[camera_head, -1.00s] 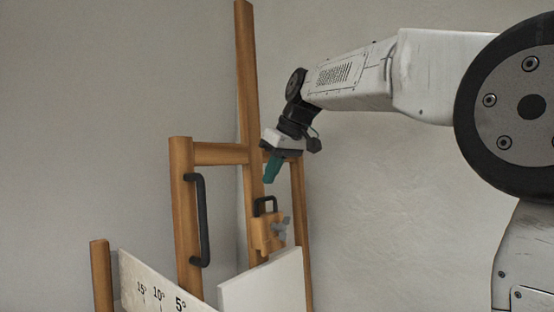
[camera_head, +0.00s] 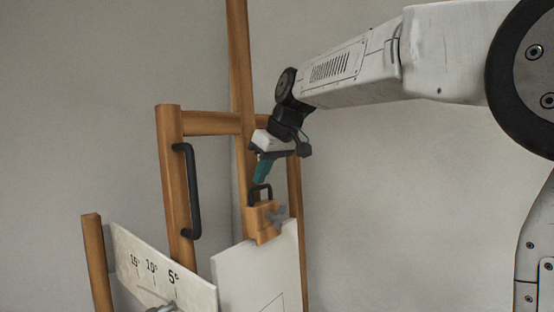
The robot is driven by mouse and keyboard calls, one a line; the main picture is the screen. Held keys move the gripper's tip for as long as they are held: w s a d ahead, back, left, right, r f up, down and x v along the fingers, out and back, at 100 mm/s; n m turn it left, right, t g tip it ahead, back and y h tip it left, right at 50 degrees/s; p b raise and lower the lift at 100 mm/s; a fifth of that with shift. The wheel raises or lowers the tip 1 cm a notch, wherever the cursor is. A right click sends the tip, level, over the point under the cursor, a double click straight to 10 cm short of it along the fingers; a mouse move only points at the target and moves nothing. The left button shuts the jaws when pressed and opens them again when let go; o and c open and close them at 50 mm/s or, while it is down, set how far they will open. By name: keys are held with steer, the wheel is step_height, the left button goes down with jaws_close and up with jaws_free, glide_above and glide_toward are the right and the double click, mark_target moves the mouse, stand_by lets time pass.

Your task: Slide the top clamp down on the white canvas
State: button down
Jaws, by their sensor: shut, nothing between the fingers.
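My gripper (camera_head: 261,180) points downward with teal fingers shut and empty. Its fingertips are right at the top of the black handle; whether they touch it is hard to tell.
The wooden easel frame (camera_head: 171,180) has a black side handle (camera_head: 192,190) left of the clamp. An angle-marked board (camera_head: 135,262) and a short wooden post (camera_head: 97,262) stand at lower left. The wall right of the easel is bare.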

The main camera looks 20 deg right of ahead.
steer(key=shift+a+f, duration=0.15)
steer(key=shift+s, duration=0.1)
steer(key=v, duration=0.9)
steer(key=s+d+f+m+g+h, duration=0.1)
steer(key=s+d+f+m, duration=0.2)
steer(key=s+f, duration=1.1)
steer(key=s+d+f+m+g+h, duration=0.2)
steer(key=s+d+f+m, duration=0.2)
steer(key=s+f, duration=1)
steer(key=s, duration=0.6)
steer(key=shift+s+f, duration=0.15)
steer(key=shift+d, duration=0.1)
